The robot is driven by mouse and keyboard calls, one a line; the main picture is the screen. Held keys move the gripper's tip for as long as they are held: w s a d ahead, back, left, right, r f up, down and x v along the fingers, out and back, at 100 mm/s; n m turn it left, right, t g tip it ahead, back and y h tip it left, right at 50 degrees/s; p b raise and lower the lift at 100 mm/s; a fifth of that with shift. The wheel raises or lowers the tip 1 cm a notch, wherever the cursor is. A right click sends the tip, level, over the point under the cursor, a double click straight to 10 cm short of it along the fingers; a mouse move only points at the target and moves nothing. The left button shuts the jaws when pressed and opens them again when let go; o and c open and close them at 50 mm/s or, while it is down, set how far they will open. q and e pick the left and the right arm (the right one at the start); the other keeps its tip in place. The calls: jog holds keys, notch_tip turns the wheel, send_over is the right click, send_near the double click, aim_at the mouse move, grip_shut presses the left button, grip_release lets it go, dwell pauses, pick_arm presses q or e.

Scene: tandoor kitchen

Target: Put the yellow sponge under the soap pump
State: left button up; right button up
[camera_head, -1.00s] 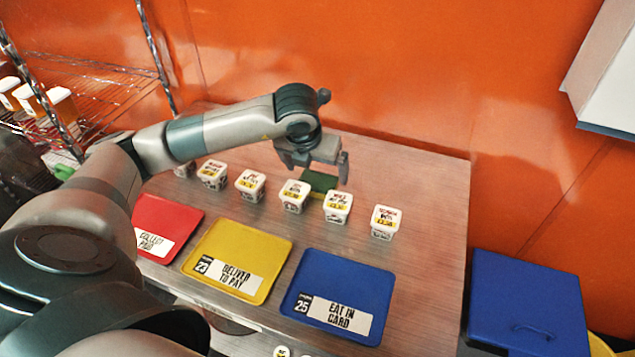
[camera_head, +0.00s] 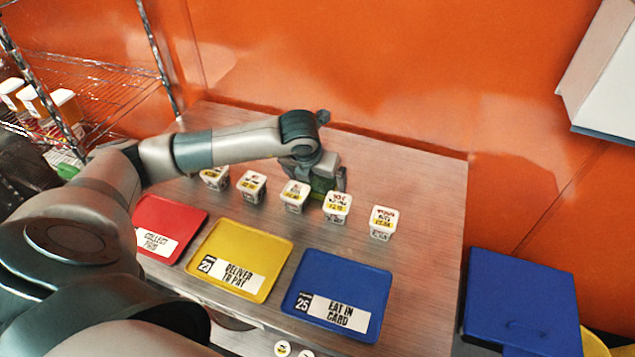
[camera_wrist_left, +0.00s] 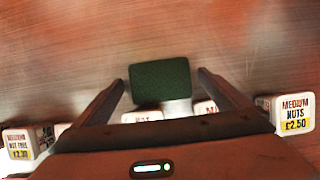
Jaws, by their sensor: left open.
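The sponge (camera_head: 321,186) lies on the steel table behind the row of white tubs, mostly hidden by my left gripper in the head view. Its dark green top shows clearly in the left wrist view (camera_wrist_left: 160,80); a yellow underside shows only in the earlier head view. My left gripper (camera_head: 325,180) is low over the sponge. In the left wrist view its open fingers (camera_wrist_left: 161,78) stand either side of the sponge, with gaps at both sides. I cannot tell how high the tips are above the table. No soap pump is in view. My right gripper is not in view.
White labelled tubs (camera_head: 337,207) stand in a row close in front of the sponge. Red (camera_head: 188,215), yellow (camera_head: 240,240) and blue (camera_head: 350,275) trays lie nearer. An orange wall (camera_head: 400,70) bounds the back. The table's right side (camera_head: 430,190) is clear.

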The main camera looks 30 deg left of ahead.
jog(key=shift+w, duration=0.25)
pick_arm(q)
jog(key=shift+c, duration=0.3)
jog(key=c, duration=1.1)
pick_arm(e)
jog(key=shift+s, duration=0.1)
pick_arm(q)
jog(key=shift+c, duration=0.2)
jog(key=shift+r, duration=0.1)
